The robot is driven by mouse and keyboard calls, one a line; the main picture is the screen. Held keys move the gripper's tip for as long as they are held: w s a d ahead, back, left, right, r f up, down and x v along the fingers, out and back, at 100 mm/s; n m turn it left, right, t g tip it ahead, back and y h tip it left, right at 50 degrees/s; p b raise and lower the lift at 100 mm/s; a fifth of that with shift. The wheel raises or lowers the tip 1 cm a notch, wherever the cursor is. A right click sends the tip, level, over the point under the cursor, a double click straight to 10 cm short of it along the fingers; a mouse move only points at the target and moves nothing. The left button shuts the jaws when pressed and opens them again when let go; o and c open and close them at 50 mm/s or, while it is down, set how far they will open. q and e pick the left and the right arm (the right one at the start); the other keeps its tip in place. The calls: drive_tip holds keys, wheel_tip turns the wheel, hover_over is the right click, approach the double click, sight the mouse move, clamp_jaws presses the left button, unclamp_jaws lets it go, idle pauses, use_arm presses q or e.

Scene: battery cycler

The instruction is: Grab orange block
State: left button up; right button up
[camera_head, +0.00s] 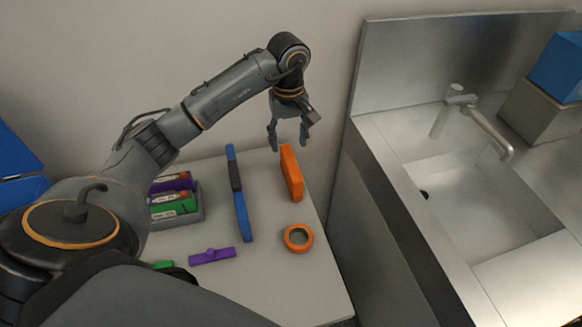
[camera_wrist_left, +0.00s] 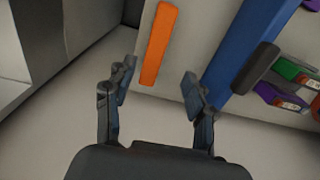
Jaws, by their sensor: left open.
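The orange block (camera_head: 291,174) is a long slab lying on the right part of the table, near its right edge. It also shows in the left wrist view (camera_wrist_left: 158,45), ahead of the fingers and between their lines. My left gripper (camera_head: 289,140) is open and empty, with its fingers pointing down above the far end of the block. In the wrist view its fingertips (camera_wrist_left: 157,88) stand apart on either side, short of the block. The right gripper is not in view.
A blue bar (camera_head: 241,214) lies left of the block. An orange ring (camera_head: 298,238) and a purple piece (camera_head: 212,256) lie nearer. A grey tray (camera_head: 186,219) holds purple and green packs. A steel sink (camera_head: 470,195) stands to the right, a wall behind.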

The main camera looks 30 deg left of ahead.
sight(291, 162)
use_arm(q)
wheel_tip(291, 162, down, 4)
drive_tip(key=shift+r, duration=0.15)
drive_tip(key=shift+w+f+p, duration=0.1)
drive_tip(key=shift+f+p, duration=0.1)
drive_tip(key=shift+p, duration=0.1)
drive_tip(key=shift+f, duration=0.3)
drive_tip(key=f+p, duration=0.2)
drive_tip(key=f, duration=0.1)
drive_tip(key=shift+w+d+f, duration=0.15)
drive_tip(key=shift+w+f, duration=0.05)
drive_tip(key=shift+f, duration=0.55)
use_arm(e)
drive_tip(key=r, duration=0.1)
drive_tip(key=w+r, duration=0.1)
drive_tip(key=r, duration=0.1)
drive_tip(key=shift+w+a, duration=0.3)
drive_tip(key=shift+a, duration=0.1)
use_arm(q)
drive_tip(key=shift+c, duration=0.2)
drive_tip(key=c, duration=0.9)
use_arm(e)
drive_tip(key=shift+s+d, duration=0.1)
